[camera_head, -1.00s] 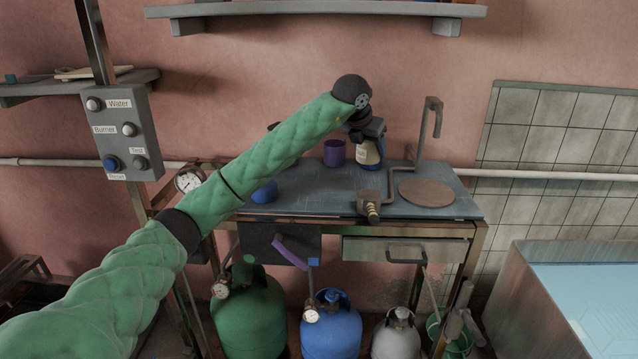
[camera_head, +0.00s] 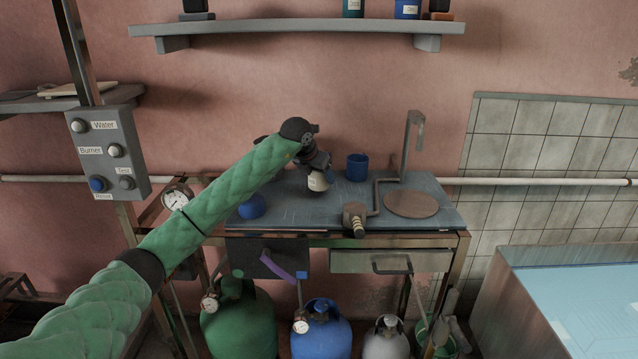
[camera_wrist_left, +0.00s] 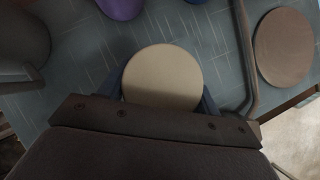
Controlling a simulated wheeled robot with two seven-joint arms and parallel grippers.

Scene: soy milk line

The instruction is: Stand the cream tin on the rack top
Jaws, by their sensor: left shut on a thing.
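The cream tin (camera_head: 318,181) is in my left gripper (camera_head: 316,168), which is shut on it. In the head view the tin appears roughly upright over the back part of the blue-grey bench top (camera_head: 290,208); I cannot tell whether it touches that surface. In the left wrist view the round cream top of the tin (camera_wrist_left: 163,78) sits between the fingers of my left gripper (camera_wrist_left: 163,92). The bench top is the surface under the tin; no separate rack is clearly identifiable. My right gripper is not in view.
A blue cup (camera_head: 357,168) stands just right of the tin. A purple cup (camera_wrist_left: 120,6) shows in the wrist view. A blue rounded object (camera_head: 252,207) is at the left. A burner (camera_head: 355,217), bent pipe (camera_head: 413,135) and brown disc (camera_head: 411,204) occupy the right. The front middle is clear.

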